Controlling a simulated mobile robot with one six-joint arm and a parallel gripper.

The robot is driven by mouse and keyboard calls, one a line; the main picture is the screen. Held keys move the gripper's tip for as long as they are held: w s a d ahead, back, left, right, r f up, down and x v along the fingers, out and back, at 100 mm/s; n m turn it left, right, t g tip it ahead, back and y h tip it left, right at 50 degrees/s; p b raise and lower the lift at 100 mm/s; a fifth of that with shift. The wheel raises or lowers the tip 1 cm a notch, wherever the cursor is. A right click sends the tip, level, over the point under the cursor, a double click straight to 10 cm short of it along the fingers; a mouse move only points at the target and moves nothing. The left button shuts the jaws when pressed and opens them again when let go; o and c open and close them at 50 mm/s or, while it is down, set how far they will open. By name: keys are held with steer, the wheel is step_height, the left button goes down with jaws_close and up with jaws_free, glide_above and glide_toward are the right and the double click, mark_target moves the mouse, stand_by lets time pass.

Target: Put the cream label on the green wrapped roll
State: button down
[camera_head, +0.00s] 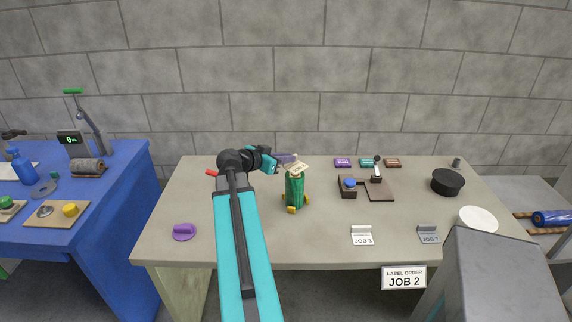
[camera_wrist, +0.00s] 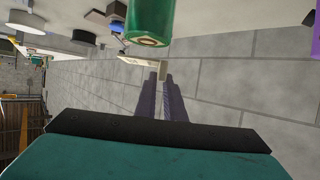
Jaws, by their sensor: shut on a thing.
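The green wrapped roll (camera_head: 294,190) stands upright on yellow feet near the middle of the grey table. It shows close up at the top of the wrist view (camera_wrist: 148,22). The cream label (camera_head: 300,168) is at the top end of the roll, tilted, in the head view. In the wrist view the label (camera_wrist: 141,62) shows as a pale strip at my fingertips, beside the roll's end. My gripper (camera_head: 291,161) comes from the left and is shut on the label. I cannot tell whether the label touches the roll.
An order sign reading JOB 2 (camera_head: 404,278) hangs on the table's front edge. A JOB 3 card (camera_head: 361,237) and a grey-topped card (camera_head: 429,234) are near the front. A device with a blue knob (camera_head: 349,184) stands right of the roll. A purple-handled thing (camera_head: 183,231) lies front left.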

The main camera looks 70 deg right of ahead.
steer(key=shift+f+p, duration=0.5)
steer(key=shift+f, duration=0.85)
steer(key=c, duration=1.8)
jaws_free()
steer(key=shift+c, duration=0.2)
steer(key=shift+a, duration=0.1)
steer(key=b+v, duration=0.3)
steer(key=v, duration=0.9)
steer(key=shift+r, duration=0.15)
